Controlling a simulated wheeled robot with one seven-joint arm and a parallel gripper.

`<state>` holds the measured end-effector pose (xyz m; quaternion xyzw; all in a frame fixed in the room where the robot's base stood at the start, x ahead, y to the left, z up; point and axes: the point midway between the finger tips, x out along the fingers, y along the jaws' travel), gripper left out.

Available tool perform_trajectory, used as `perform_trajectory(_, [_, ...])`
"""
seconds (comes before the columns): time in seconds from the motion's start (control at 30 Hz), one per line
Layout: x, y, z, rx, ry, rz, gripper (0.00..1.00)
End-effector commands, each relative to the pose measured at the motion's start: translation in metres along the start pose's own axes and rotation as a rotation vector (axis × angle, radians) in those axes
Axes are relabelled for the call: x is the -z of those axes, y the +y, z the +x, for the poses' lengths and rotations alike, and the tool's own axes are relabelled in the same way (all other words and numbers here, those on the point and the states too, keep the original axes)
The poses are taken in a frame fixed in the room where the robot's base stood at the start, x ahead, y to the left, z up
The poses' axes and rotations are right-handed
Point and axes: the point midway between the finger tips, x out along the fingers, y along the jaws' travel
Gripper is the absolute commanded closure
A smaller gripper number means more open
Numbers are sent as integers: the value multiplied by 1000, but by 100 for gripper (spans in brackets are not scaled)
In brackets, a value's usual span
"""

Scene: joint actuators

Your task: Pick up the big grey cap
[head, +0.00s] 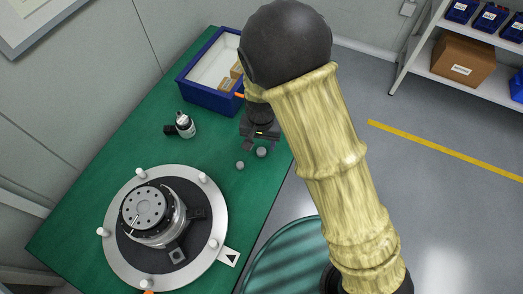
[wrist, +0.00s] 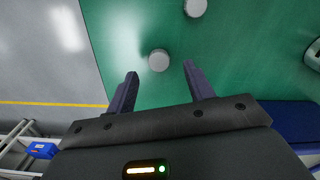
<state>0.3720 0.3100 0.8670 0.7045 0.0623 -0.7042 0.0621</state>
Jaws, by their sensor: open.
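Two round grey caps lie on the green table. The one nearer my gripper, which looks slightly larger, is the big grey cap (head: 261,152); in the wrist view it sits just beyond the gap between the fingertips (wrist: 158,60). The smaller grey cap (head: 240,166) lies to its left and shows at the top edge of the wrist view (wrist: 195,7). My gripper (head: 260,147) is open and empty, with its two dark fingers spread (wrist: 160,71). The fingers do not visibly touch either cap. The height of the fingertips above the table is hard to tell.
A round actuator (head: 150,215) stands on a ringed fixture (head: 112,242) with white pegs at the near left. A small black-and-silver motor part (head: 184,126) lies farther back. A blue bin (head: 190,92) with boxes stands behind my gripper. The table's right edge is close to the caps.

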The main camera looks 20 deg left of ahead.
Motion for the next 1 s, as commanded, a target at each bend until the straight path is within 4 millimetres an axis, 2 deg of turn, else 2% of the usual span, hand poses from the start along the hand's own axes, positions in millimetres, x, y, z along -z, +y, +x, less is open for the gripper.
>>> perform_trajectory(0.1, [-2,3,20,-3,-4,1,47])
perform_trajectory(0.23, [-1,2,33,-1,-1,1,47])
perform_trajectory(0.77, [-1,2,34,0,0,0,47])
perform_trajectory(0.8, [-1,2,34,0,0,0,49])
perform_trajectory(0.87, [-1,2,34,0,0,0,61])
perform_trajectory(1.0, [-1,2,34,0,0,0,88])
